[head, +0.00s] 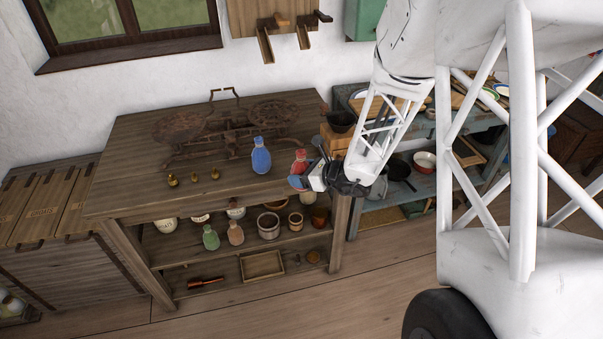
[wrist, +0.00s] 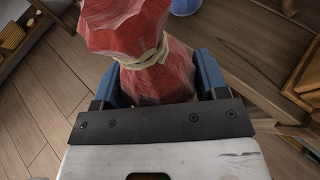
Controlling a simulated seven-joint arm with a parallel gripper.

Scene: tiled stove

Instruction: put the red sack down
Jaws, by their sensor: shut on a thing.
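The red sack (head: 300,158) is at the right front part of the wooden table (head: 130,150) in the head view. In the wrist view the red sack (wrist: 125,35) is large, with a pale cord tied around its narrow neck. My gripper (head: 298,183) has blue fingers; in the wrist view they (wrist: 158,80) press on both sides of the sack. The lower end of the sack is partly hidden by my gripper. I cannot tell whether the sack touches the tabletop or hangs just above or beside its edge.
A blue sack (head: 261,156) stands on the table left of the red one. Old scales (head: 225,130) stand behind it, and small brass weights (head: 194,177) lie left. Lower shelves hold green and pink sacks (head: 210,238) and pots. The front middle tabletop is clear.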

